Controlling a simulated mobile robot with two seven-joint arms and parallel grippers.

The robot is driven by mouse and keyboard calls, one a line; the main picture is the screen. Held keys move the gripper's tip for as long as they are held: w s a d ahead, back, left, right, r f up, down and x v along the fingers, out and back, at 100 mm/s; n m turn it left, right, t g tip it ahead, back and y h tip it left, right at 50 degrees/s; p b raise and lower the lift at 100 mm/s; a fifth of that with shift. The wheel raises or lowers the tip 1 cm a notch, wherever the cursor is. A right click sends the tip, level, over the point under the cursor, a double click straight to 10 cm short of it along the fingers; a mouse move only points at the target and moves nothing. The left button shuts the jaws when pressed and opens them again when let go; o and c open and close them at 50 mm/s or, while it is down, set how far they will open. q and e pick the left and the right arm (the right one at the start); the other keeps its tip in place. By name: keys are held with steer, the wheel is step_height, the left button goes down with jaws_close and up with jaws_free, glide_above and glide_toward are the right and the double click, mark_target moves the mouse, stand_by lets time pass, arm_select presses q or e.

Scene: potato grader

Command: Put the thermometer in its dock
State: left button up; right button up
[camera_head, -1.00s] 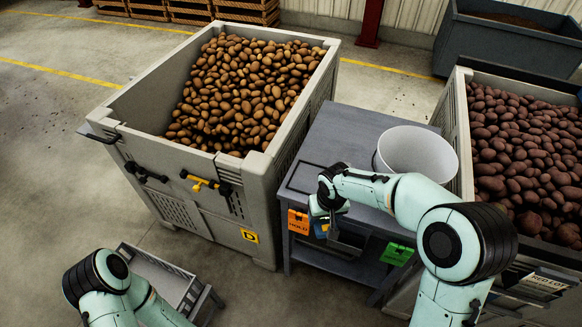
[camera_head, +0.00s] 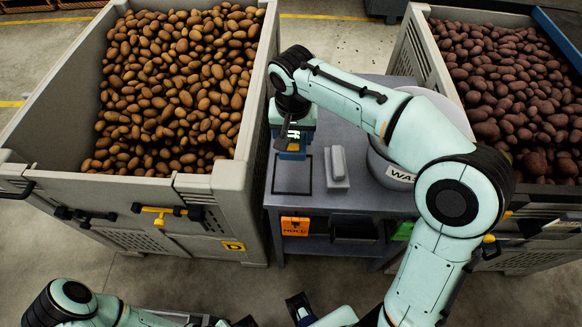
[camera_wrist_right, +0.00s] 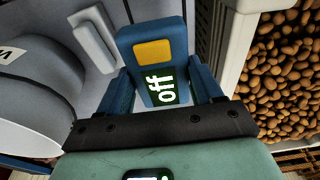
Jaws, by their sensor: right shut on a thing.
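The thermometer is a blue block (camera_wrist_right: 152,62) with a yellow patch and a green display reading "off" in the right wrist view. My right gripper (camera_wrist_right: 160,78) is shut on it, one blue finger on each side. In the head view my right gripper (camera_head: 292,146) holds the thermometer over the left part of the grey table (camera_head: 345,198), near a dark outlined rectangle. I cannot tell its height above the top. A pale raised block (camera_head: 338,167) is to the right; I cannot tell whether it is the dock.
A large crate of brown potatoes (camera_head: 215,190) borders the table on the left. A white bucket (camera_head: 388,172) stands at the right, partly behind my right arm. A red potato crate (camera_head: 412,62) is farther right.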

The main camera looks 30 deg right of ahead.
mark_target(293, 173)
step_height(293, 173, down, 14)
steer(key=shift+w+f+b, duration=0.1)
steer(key=shift+f+b, duration=0.1)
steer(key=shift+b, duration=0.7)
steer(key=o, duration=0.7)
steer(key=shift+f, duration=0.2)
steer(key=shift+o, duration=0.7)
steer(key=shift+r, duration=0.1)
steer(key=shift+r, duration=0.2)
steer(key=r, duration=0.4)
steer(key=s+r+p, duration=0.1)
steer(key=r, duration=0.3)
steer(key=a+r, duration=0.1)
steer(key=r, duration=0.2)
steer(key=shift+s+r+p, duration=0.3)
steer(key=shift+r, duration=0.1)
